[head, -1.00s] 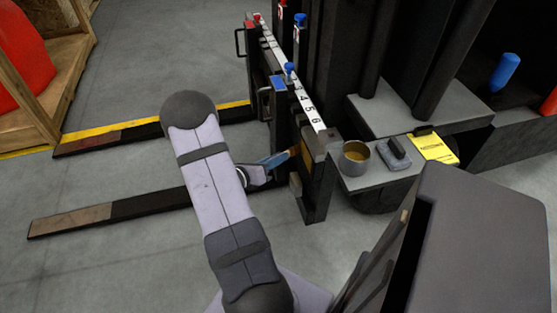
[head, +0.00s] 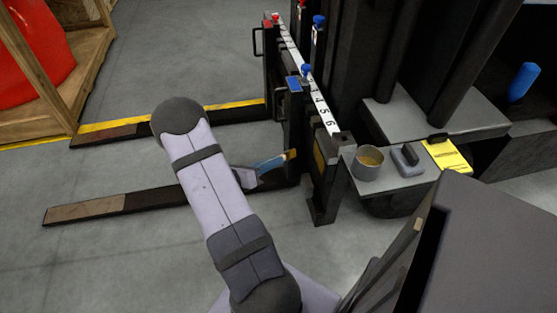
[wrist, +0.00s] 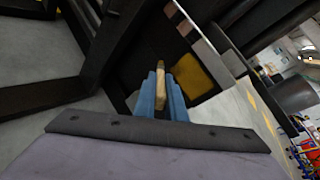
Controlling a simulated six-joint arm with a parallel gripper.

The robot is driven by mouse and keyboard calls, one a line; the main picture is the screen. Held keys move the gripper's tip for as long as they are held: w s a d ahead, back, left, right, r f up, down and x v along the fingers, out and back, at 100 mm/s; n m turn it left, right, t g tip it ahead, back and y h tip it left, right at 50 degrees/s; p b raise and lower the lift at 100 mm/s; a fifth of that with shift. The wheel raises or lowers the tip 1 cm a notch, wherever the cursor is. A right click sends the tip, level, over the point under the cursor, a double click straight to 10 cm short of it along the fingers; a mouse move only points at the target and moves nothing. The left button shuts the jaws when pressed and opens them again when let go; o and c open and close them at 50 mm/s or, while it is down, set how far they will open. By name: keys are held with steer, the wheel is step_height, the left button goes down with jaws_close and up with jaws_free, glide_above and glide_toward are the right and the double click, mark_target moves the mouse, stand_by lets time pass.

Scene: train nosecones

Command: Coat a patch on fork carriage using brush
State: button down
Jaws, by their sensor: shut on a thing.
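The fork carriage (head: 309,165) is a black upright frame with a numbered white strip along its top. A yellow patch (head: 319,157) is on its near end face; it shows larger in the wrist view (wrist: 196,76). My gripper (head: 273,163), with blue fingers, is shut on the brush (head: 291,154), left of the carriage. The brush is a tan piece between the fingers in the wrist view (wrist: 160,88). It points toward the carriage and appears apart from the patch. A metal pot (head: 367,170) with yellow-brown contents stands on the grey ledge.
A grey block with a black handle (head: 407,160) and a yellow card (head: 447,156) lie right of the pot. Two dark forks (head: 120,206) reach left across the floor. A wooden crate (head: 86,75) stands at the upper left. Mast columns rise behind the carriage.

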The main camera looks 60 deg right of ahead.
steer(key=shift+w+a, duration=0.1)
stand_by(0.3)
steer(key=shift+w+a, duration=1.05)
steer(key=w+a+r+n+t+p, duration=0.1)
steer(key=w+a+r+n+t, duration=0.2)
steer(key=w+a, duration=0.6)
steer(key=w+a+r+n+t+p, duration=0.1)
steer(key=w+a+r+n+t, duration=0.15)
steer(key=w+a+t, duration=0.55)
steer(key=s+a+r+n+t+y+p, duration=0.1)
steer(key=a+n, duration=0.2)
steer(key=a, duration=0.7)
steer(key=a+r+n+t+y, duration=0.1)
steer(key=a+r+n+y, duration=0.1)
steer(key=a, duration=0.7)
steer(key=s, duration=0.7)
steer(key=shift+s+d+p, duration=0.15)
steer(key=shift+d+p, duration=0.2)
